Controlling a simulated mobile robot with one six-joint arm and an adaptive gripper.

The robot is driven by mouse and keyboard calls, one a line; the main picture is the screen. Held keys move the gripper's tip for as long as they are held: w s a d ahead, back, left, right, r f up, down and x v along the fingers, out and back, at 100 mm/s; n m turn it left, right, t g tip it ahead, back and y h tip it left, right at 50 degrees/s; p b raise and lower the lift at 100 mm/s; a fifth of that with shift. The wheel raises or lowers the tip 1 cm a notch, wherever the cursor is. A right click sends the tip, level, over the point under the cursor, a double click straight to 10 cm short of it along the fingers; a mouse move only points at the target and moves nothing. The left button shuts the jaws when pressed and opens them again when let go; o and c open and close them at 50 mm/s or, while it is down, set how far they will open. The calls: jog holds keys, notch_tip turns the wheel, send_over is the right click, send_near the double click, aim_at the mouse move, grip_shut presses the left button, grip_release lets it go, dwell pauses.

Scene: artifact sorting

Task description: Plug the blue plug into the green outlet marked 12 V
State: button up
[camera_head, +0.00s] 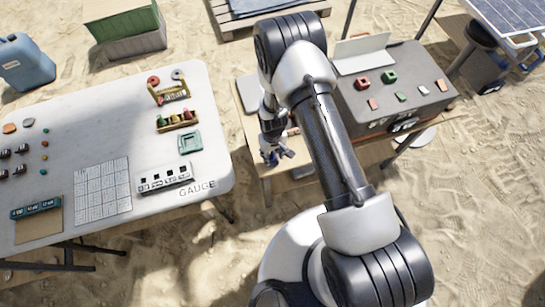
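My gripper (279,156) hangs over the front left of the wooden table, partly hidden by my own arm. A small bluish bit shows at its fingers, but I cannot tell whether it is the blue plug or part of the gripper, nor whether the fingers are open or shut. A green block (390,77) and a red block (362,83) stand on the dark grey case to the right of my arm. The green block may be the green outlet; I can read no 12 V mark on it. I cannot make out the blue plug anywhere with certainty.
The dark grey case (425,65) also bears small red, green and pale pieces. A white table (75,115) at left holds racks, a teal tray (190,143), a grid sheet (102,190) and a green labelled strip (36,209). Sand lies between the tables.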

grip_shut()
dwell(0.4)
jog(key=shift+r, duration=0.2)
